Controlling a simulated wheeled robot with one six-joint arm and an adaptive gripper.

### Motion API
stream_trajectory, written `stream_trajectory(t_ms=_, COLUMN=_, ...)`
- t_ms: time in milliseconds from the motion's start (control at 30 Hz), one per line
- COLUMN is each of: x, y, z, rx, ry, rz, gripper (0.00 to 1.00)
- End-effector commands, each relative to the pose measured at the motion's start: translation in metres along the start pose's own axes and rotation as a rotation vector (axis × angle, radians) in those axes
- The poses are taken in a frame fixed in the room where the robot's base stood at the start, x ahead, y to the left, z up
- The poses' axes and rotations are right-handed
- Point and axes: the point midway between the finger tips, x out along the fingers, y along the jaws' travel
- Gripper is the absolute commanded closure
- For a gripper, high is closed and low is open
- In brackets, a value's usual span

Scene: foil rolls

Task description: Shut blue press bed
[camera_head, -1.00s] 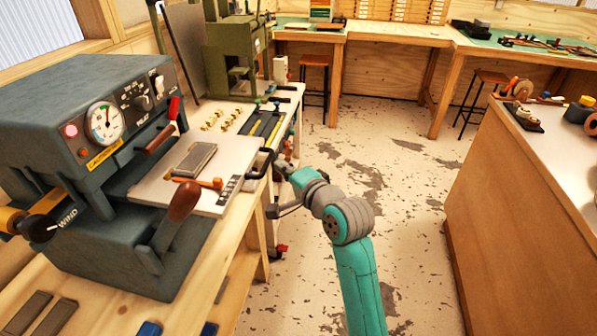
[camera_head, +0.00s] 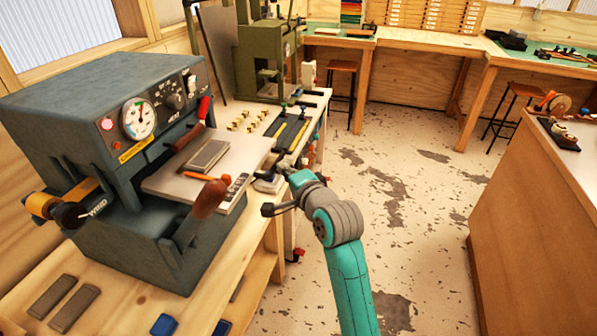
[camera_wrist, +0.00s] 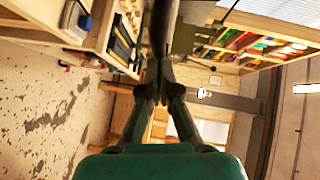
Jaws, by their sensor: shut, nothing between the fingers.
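The blue-grey press (camera_head: 110,120) stands on the bench at the left in the head view. Its pale flat bed (camera_head: 245,150) sticks out of the front to the right, with a grey block (camera_head: 206,156) on it. A brown-knobbed lever (camera_head: 210,199) rises in front of the bed. My gripper (camera_head: 284,166) is to the right of the bed's outer end, with its fingers small and partly lost against the bench clutter. I cannot tell whether it touches the bed. In the wrist view my gripper (camera_wrist: 160,68) has its fingers together and empty.
A green press (camera_head: 262,60) and small brass pieces (camera_head: 250,120) are farther along the bench. Grey bars (camera_head: 62,303) lie at the near left. A wooden cabinet (camera_head: 535,230) stands at the right. The floor (camera_head: 410,200) between is clear.

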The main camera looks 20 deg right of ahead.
Motion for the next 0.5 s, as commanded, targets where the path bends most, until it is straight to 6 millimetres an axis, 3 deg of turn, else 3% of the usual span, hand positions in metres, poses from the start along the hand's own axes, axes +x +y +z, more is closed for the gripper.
stream_trajectory(t_ms=500, x=0.09, y=-0.028, z=0.09, rx=-0.002, ry=-0.005, rz=-0.001, gripper=1.0)
